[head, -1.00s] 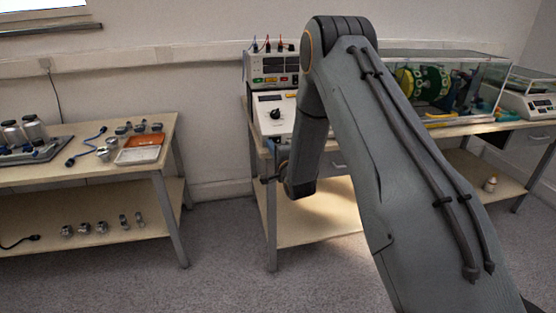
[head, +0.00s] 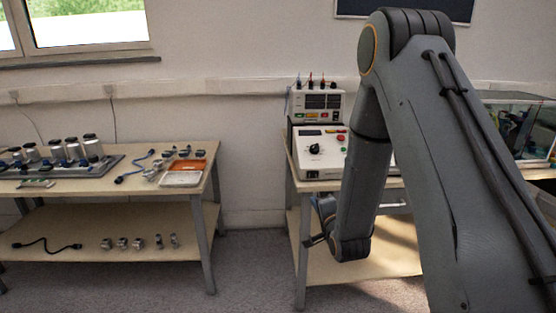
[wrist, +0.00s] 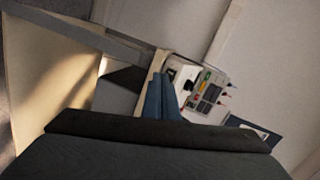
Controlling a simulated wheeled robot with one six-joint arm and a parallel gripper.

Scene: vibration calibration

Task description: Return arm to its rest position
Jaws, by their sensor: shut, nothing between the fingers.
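My grey arm rises on the right of the head view, with its elbow high and its forearm hanging down in front of the right bench. My gripper (wrist: 160,100) shows in the wrist view as two narrow blue-grey fingers close together, with nothing between them. In the head view the arm's end is mostly hidden behind the forearm. In the wrist view the fingers appear in front of the bench edge, near the instruments, and I see no contact.
The right bench (head: 295,172) holds a control box (head: 320,150), a meter unit (head: 318,103) and a clear-sided case (head: 520,125), partly behind my arm. The left bench (head: 110,190) carries metal cylinders (head: 75,150), a cable and an orange-white tray (head: 183,174). Floor is open between the benches.

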